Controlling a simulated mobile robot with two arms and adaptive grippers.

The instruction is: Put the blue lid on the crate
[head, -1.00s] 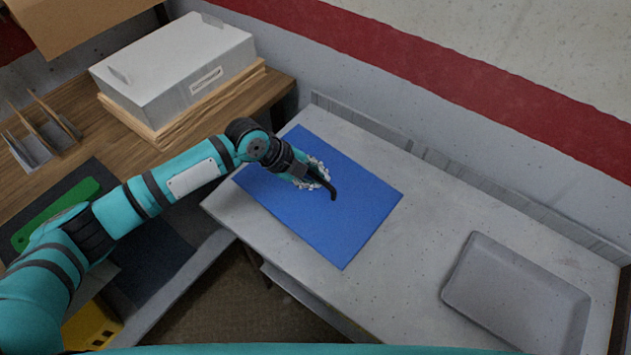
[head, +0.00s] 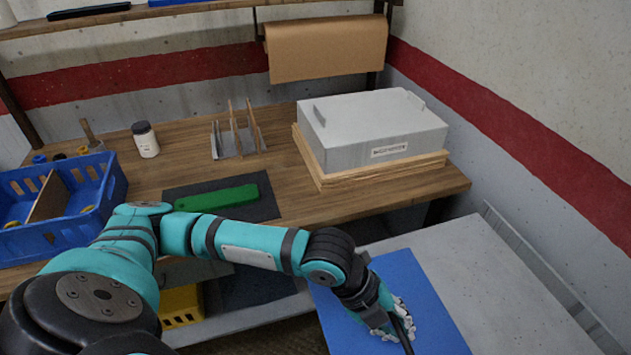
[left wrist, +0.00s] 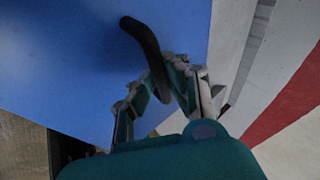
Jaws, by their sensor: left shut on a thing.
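The blue lid (head: 432,318) is a flat blue panel over the grey side table, cut off by the bottom edge of the head view. It fills much of the left wrist view (left wrist: 60,60). My left gripper (head: 396,326) is shut on the lid's black curved handle (left wrist: 143,40). Whether the lid touches the table is unclear. A grey box-shaped crate (head: 350,152) with a label and raised end handles stands on a wooden base on the workbench. An open blue crate (head: 95,205) with a divider sits at the left. My right gripper is out of view.
On the wooden bench (head: 300,205) are a green object (head: 218,197) on a dark mat, a slotted rack (head: 235,140) and a white jar (head: 146,140). Brown paper (head: 327,50) hangs above. The grey table (head: 500,270) is clear right of the lid.

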